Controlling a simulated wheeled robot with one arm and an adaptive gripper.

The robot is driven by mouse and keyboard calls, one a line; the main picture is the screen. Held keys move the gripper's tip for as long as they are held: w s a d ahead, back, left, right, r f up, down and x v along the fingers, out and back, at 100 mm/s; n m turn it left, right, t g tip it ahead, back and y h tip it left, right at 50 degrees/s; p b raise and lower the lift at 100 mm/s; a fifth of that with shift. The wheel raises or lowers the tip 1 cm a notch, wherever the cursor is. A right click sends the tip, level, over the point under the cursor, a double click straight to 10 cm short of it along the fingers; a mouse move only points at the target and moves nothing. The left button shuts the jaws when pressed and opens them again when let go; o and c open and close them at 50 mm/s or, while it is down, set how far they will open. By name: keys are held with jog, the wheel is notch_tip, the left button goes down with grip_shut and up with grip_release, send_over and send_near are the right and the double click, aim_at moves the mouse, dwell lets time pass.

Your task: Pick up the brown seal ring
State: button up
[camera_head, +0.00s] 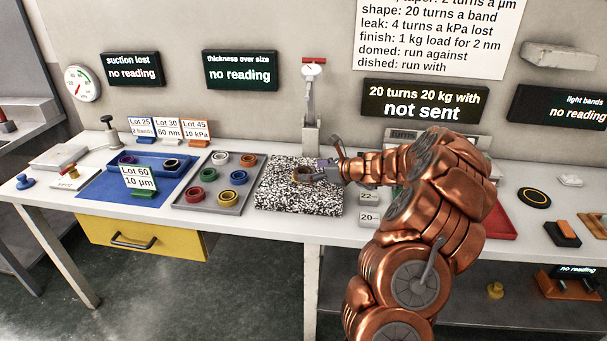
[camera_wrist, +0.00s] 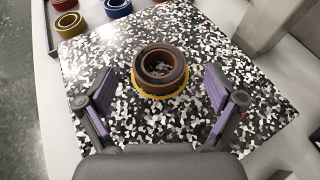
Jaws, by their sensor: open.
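The brown seal ring (camera_wrist: 160,68) sits on the black-and-white speckled plate (camera_wrist: 95,55). A yellow band shows around its base in the wrist view. In the head view the ring (camera_head: 303,173) is partly hidden by my gripper (camera_head: 318,170). My gripper (camera_wrist: 160,102) is open and empty in the wrist view. Its two purple-padded fingers stand left and right, a little nearer the camera than the ring. I cannot tell the exact height of the fingers above the plate.
Left of the plate, a grey tray (camera_head: 205,209) holds several coloured rings. A blue tray (camera_head: 180,173) and a Lot 60 card (camera_head: 139,178) are farther left. A post with a red top (camera_head: 312,100) stands behind the plate. A red tray (camera_head: 499,222) lies right of my arm.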

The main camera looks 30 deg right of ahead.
jog(key=shift+x, duration=1.4)
jog(key=shift+f, duration=0.1)
jog(key=c, duration=1.3)
jog(key=shift+o, duration=0.2)
notch_tip(320, 180, up, 3)
jog(key=shift+r, duration=0.2)
jog(key=s+a+r+b, duration=0.1)
jog(key=s+a+b, duration=0.1)
jog(key=s+a, duration=0.8)
jog(key=shift+s+a+r, duration=0.3)
jog(key=shift+s, duration=0.75)
